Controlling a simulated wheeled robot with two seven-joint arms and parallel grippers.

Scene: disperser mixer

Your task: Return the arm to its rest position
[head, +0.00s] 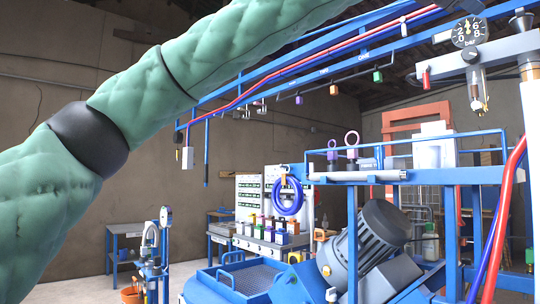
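My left arm, in a green padded sleeve with a dark joint band, comes in from the left. It rises steeply across the head view and leaves past the top edge. Its gripper is out of the picture, so its fingers are hidden. My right arm and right gripper do not show. The arm hides part of the back wall and the left side of the room.
A blue frame with a grey motor (378,235) stands at the right. A pressure gauge (469,32) and red and blue hoses are near it. Blue overhead rails (300,72) run behind my arm.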

